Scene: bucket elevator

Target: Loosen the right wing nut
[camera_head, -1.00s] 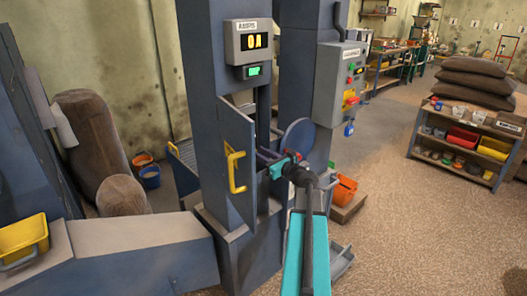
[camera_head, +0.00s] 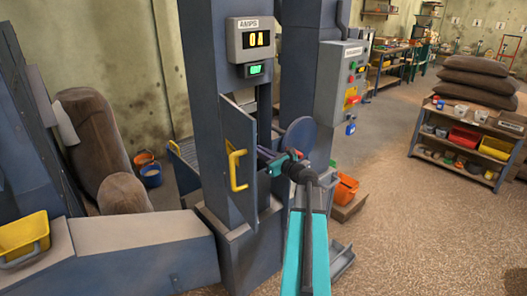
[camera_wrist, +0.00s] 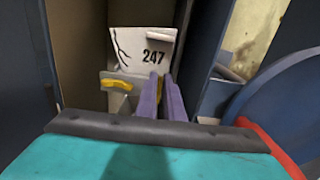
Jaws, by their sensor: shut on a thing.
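The cracked pale bucket plate marked 247 (camera_wrist: 142,50) is inside the open housing, ahead of my gripper in the wrist view. The left wing nut (camera_wrist: 116,84) is yellow and sits at the plate's lower left, clear of my fingers. My gripper (camera_wrist: 163,78) has its purple fingers close together at the plate's lower right. In the head view my gripper (camera_head: 266,153) reaches into the opening past the door, and the wing nuts cannot be seen.
The open door (camera_head: 238,150) with its yellow handle (camera_head: 235,168) stands left of my arm. A blue round disc (camera_head: 299,134) is close on the right. A control box (camera_head: 341,80) and an orange bucket (camera_head: 345,188) stand farther right. Open floor lies to the right.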

